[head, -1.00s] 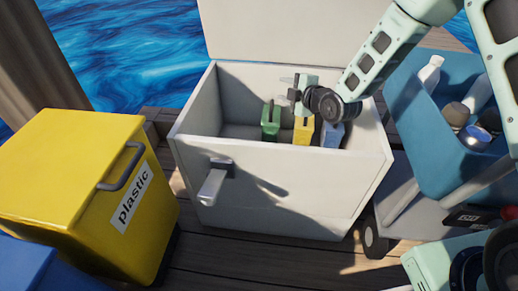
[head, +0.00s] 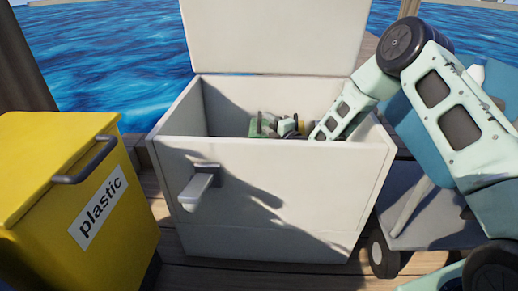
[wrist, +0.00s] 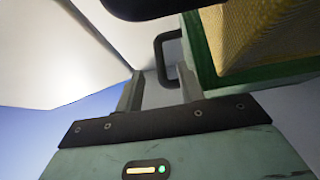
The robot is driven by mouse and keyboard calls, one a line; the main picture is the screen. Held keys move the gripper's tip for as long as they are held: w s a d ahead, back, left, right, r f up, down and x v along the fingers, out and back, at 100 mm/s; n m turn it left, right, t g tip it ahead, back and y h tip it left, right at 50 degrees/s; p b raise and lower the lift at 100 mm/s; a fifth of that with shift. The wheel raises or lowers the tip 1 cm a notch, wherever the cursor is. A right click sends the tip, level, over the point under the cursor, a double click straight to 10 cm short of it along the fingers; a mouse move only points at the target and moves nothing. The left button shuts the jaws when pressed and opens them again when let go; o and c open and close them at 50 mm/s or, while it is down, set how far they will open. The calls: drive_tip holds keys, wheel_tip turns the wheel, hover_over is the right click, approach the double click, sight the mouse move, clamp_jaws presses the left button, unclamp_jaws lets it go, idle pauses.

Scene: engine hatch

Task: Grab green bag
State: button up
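The green bag (head: 262,127) stands inside the white hatch box, its top and handle showing above the front wall. My gripper (head: 287,126) is down in the box, just right of the green bag. In the wrist view, a dark handle (wrist: 160,50) shows between and beyond the two fingertips of my open gripper (wrist: 160,88). A green-edged body with a yellow mesh-like face (wrist: 265,45) lies to the right of the handle. I cannot tell whether the fingers touch the handle. The lower part of the bag is hidden by the front wall.
The white box (head: 270,200) has its lid (head: 275,35) raised behind and a latch (head: 200,188) in front. A bit of a yellow bag (head: 301,124) shows beside my gripper. A yellow plastic bin (head: 85,200) stands left; a blue container (head: 425,130) stands right behind my arm.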

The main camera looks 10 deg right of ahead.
sight(263, 120)
drive_tip(key=b+x, duration=0.1)
drive_tip(key=x, duration=0.2)
drive_tip(key=shift+f+b, duration=0.2)
drive_tip(key=shift+b, duration=0.2)
drive_tip(key=shift+w+a+r, duration=0.1)
drive_tip(key=shift+w+r, duration=0.05)
drive_tip(key=shift+w, duration=0.1)
clamp_jaws()
idle(0.8)
